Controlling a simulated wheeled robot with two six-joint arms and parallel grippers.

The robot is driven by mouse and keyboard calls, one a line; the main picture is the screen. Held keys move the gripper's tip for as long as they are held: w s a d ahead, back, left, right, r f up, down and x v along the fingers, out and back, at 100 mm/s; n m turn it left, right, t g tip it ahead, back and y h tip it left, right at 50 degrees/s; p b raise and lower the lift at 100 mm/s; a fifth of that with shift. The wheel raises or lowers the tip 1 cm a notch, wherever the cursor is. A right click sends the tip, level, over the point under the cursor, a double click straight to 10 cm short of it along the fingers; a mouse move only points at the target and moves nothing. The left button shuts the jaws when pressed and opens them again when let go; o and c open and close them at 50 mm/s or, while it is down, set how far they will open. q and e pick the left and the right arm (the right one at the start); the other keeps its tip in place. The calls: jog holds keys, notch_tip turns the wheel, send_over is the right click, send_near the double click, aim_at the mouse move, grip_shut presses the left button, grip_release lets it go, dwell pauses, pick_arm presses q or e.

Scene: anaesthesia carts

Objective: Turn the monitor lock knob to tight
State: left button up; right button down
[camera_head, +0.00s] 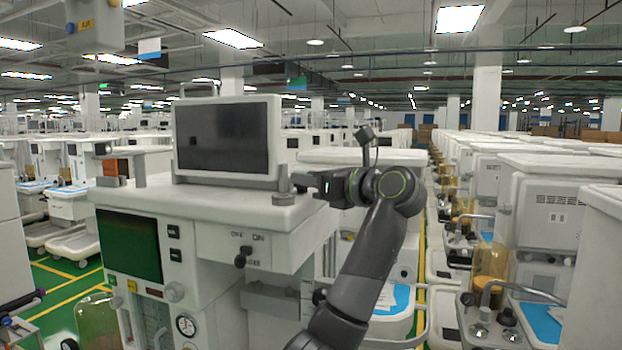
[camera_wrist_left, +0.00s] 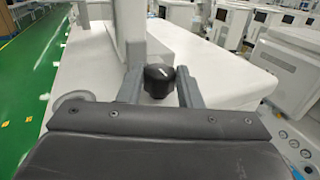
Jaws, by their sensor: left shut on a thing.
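The monitor (camera_head: 222,140) stands upright on top of the anaesthesia cart (camera_head: 215,212), its dark screen facing me. The monitor lock knob (camera_wrist_left: 158,82) is black with a white mark on top and sits beside the monitor's edge in the left wrist view. My left gripper (camera_head: 304,183) reaches in at the monitor's right side, level with the cart top. In the left wrist view the gripper (camera_wrist_left: 158,88) has one finger on each side of the knob and is shut on it. The knob's lower part is hidden. My right gripper is not in view.
A short grey post (camera_head: 284,182) stands on the cart top close to the fingertips. Another post (camera_head: 140,170) stands at the cart's left. More carts stand behind and at the right, one with a white top (camera_head: 555,165). A green-floored aisle (camera_head: 65,280) runs at the left.

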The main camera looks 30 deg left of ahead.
pick_arm(q)
jog(key=shift+s+f+m+t+b, duration=0.15)
jog(key=shift+m+t+b, duration=0.45)
jog(key=shift+t, duration=0.3)
jog(key=shift+s+a+m+t+h, duration=0.15)
jog(key=shift+m+t+h, duration=0.65)
jog(key=shift+t, duration=0.4)
jog(key=o, duration=1)
jog(key=shift+r, duration=0.2)
